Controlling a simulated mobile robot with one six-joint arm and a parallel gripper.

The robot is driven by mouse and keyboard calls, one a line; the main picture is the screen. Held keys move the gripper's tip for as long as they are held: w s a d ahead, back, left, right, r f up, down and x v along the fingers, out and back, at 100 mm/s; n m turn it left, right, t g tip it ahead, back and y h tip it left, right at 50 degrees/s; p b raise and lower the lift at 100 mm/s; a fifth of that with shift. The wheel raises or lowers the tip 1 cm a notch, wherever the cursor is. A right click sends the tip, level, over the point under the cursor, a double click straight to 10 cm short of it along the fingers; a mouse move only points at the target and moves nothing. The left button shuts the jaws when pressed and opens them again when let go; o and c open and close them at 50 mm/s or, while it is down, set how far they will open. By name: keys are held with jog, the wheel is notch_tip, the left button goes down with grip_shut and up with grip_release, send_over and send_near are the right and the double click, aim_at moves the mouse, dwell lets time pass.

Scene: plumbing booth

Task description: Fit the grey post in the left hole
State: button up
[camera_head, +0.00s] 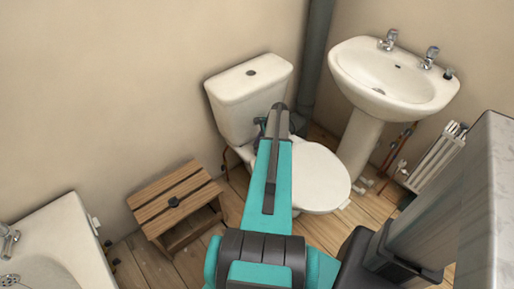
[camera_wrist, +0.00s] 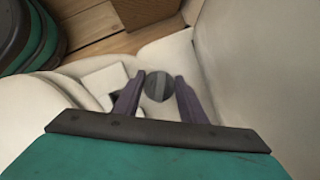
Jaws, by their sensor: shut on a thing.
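My gripper (camera_wrist: 157,90) shows in the wrist view with its two dark fingers on either side of the grey post (camera_wrist: 158,86). The post is seen end-on as a dark round face with a lighter band across it. It is held over the white toilet (camera_wrist: 60,95). In the head view the toilet (camera_head: 322,178) stands against the wall, its cistern (camera_head: 248,100) behind the pan. My arm covers the back left of the pan there, and I cannot make out the gripper or post clearly. The left hole is not visible in either view.
A bath (camera_head: 65,250) fills the lower left corner.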

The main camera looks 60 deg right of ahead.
jog(key=shift+a, duration=0.1)
jog(key=o, duration=1.2)
jog(key=shift+s+r, duration=0.1)
jog(key=v, duration=1.3)
jog(key=shift+d+r+b, duration=0.2)
jog(key=shift+b, duration=0.1)
jog(key=shift+s, duration=0.1)
